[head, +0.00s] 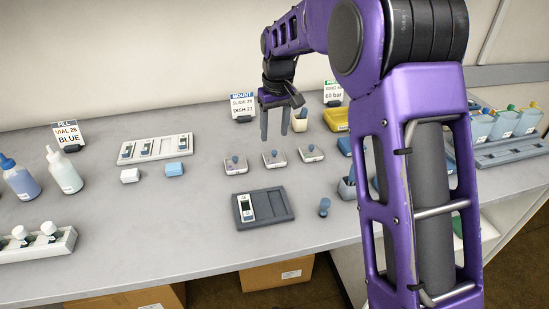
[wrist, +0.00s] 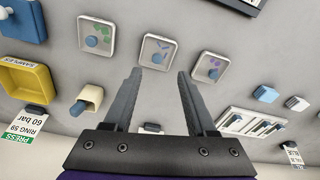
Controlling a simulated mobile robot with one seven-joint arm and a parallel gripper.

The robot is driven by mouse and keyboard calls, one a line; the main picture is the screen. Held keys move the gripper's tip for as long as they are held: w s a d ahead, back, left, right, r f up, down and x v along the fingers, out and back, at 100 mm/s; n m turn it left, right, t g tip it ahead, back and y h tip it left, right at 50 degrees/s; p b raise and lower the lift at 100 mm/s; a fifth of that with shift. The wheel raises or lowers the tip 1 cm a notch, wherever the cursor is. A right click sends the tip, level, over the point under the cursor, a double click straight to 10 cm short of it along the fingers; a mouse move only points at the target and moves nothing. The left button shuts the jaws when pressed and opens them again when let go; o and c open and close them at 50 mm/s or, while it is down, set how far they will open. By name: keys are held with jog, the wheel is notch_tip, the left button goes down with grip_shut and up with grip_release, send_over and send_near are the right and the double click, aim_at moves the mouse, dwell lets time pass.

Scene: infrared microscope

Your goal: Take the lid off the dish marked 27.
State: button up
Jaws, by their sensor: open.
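Three small square clear-lidded dishes with blue knobs stand in a row: the left dish (head: 241,166), the middle dish (head: 274,159) and the right dish (head: 311,153). I cannot read which dish is marked 27. My gripper (head: 276,136) is open and empty, fingers pointing down, above the table behind the row. In the wrist view the middle dish lies just beyond and between the fingertips (wrist: 159,74).
A sign (head: 242,105) reads "MOUNT SLIDE, DISH 27". A grey slide tray (head: 277,207) stands in front of the dishes; a white slide rack (head: 154,149) is at left. A cream holder (head: 300,122) and yellow tray (head: 337,120) stand close right of the gripper.

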aim_at(274, 151)
jog(key=shift+w+f+b, duration=0.1)
jog(key=shift+w+f, duration=0.1)
jog(key=shift+f, duration=0.95)
jog(key=shift+w+f+b, duration=0.1)
jog(key=shift+w+f, duration=0.05)
jog(key=shift+f, duration=1.05)
jog(key=shift+w+f+b, duration=0.1)
jog(key=shift+w+f, duration=0.1)
jog(key=shift+f, duration=0.95)
grip_shut()
